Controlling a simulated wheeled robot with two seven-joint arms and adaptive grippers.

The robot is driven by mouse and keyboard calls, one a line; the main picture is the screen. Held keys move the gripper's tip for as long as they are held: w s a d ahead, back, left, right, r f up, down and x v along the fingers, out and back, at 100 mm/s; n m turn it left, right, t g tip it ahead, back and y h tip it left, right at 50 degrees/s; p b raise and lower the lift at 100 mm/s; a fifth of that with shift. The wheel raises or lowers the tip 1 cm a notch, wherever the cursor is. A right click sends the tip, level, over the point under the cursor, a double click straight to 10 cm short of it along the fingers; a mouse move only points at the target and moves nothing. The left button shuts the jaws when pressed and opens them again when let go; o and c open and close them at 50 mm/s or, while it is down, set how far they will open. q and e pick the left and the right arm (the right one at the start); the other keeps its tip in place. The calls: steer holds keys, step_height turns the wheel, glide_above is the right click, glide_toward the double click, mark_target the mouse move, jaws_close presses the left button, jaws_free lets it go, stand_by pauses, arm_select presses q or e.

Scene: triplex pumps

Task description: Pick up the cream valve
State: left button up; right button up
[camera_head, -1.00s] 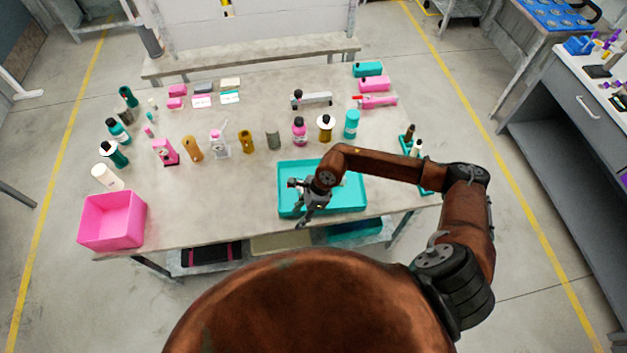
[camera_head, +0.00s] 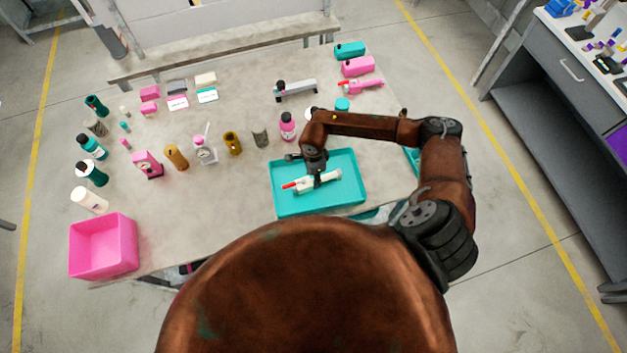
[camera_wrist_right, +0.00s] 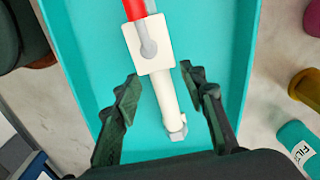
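The cream valve (camera_head: 318,182) lies in the teal tray (camera_head: 345,200) on the table, with a red handle at its left end. In the right wrist view the valve (camera_wrist_right: 155,55) shows a square cream body, a cream tube with a grey tip, and a red and grey lever at the top. My right gripper (camera_head: 316,178) is over the tray, right at the valve. In the wrist view my right gripper (camera_wrist_right: 168,92) is open, its two fingers on either side of the cream tube with gaps to it. My left gripper is not in view.
A pink bin (camera_head: 103,245) stands at the table's front left. Several bottles and a pink bottle (camera_head: 287,126) stand behind and left of the tray. A pink tool (camera_head: 362,86) lies at the back right.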

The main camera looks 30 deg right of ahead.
step_height(320, 180, down, 3)
steer(key=c, duration=0.7)
steer(key=shift+c, duration=1.4)
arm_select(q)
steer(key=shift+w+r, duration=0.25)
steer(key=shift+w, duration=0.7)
arm_select(e)
jaws_close()
